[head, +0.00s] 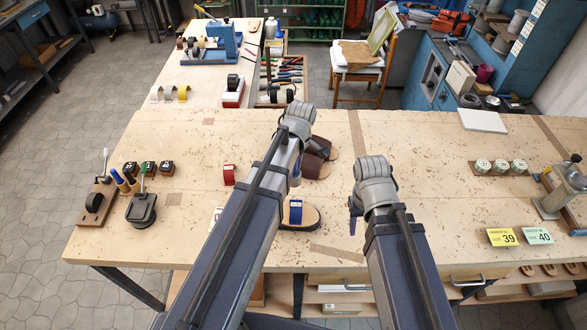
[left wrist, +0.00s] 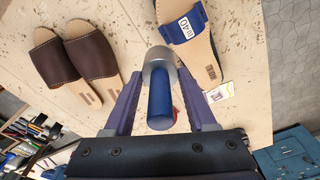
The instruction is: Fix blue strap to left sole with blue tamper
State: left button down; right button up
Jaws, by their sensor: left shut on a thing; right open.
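A tan sole (head: 300,223) with a blue strap (head: 295,211) across it lies on the bench, partly behind my left arm. In the left wrist view the blue strap (left wrist: 187,27) bears a white label reading 40, and the sole (left wrist: 205,62) shows beside it. My left gripper (left wrist: 160,100) is shut on the blue tamper (left wrist: 160,106), which has a blue handle and a grey metal head. The tamper appears beside the strapped sole; its height above the bench is unclear. My right gripper (head: 354,218) is open and empty, to the right of the sole.
Finished brown sandals (left wrist: 84,60) lie beyond the strapped sole. Yellow (head: 502,237) and green (head: 538,236) size cards lie at right. The bench's middle right is clear.

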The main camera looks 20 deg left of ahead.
pick_arm(q)
jog(key=shift+w+d+r, duration=0.1)
jog(key=shift+w+d, duration=0.1)
jog(key=shift+d, duration=0.05)
notch_tip(320, 180, down, 6)
jog(key=b, duration=0.6)
dwell(0.5)
jog(key=shift+r, duration=0.15)
dwell(0.8)
notch_tip(320, 180, down, 4)
jog(key=b, duration=0.3)
jog(key=shift+r, duration=0.15)
notch_tip(320, 180, up, 10)
jog(key=p, duration=0.9)
